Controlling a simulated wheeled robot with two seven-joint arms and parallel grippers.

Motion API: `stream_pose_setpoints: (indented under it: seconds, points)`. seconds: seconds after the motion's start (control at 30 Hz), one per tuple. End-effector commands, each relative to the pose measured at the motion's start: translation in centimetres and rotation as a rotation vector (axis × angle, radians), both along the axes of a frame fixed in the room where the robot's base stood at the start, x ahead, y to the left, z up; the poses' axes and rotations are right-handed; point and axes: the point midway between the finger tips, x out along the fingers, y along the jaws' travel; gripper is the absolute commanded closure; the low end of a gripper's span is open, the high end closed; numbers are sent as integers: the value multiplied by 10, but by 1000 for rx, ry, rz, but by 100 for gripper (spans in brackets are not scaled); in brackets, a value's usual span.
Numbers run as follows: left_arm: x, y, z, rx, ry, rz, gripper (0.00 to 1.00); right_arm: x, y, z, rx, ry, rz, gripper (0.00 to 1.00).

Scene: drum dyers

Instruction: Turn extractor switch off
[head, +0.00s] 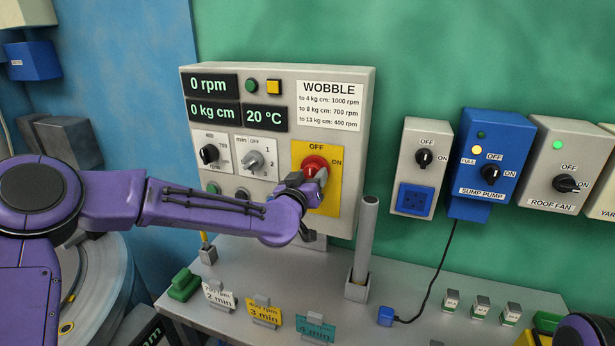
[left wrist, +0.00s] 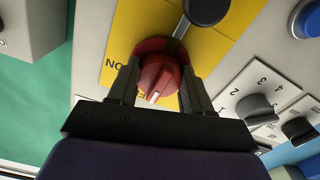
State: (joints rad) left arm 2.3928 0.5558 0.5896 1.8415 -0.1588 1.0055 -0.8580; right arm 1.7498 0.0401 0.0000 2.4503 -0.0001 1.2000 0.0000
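The red rotary switch (head: 314,166) sits on a yellow plate (head: 330,195) marked OFF at the top and ON at the right, on the grey panel with the WOBBLE chart. My left gripper (head: 306,184) is at this switch. In the left wrist view, the red switch (left wrist: 160,76) lies between the two fingers of my left gripper (left wrist: 160,66). The fingers stand apart on either side of the knob, with a narrow gap showing at the right. The knob's white mark points toward the partly hidden OFF label. My right gripper is out of view.
Two smaller dials (head: 209,154) (head: 254,160) sit left of the switch. A grey upright post (head: 367,240) stands right of the panel. Socket, sump pump (head: 490,160) and roof fan (head: 568,165) boxes hang farther right. Labelled cards (head: 265,311) stand on the shelf below.

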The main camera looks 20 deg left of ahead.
Motion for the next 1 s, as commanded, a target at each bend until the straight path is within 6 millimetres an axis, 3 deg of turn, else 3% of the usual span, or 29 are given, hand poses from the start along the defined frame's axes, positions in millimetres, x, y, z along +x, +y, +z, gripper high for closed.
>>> stream_pose_setpoints:
  seconds: [0.1,0.47,1.0]
  points:
    - [-1,10,5,-5,-8,11,81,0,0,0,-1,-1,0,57]
    - [-1,4,4,-81,-9,10,80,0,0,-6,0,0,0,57]
    - [-1,4,0,-540,12,10,81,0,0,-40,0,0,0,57]
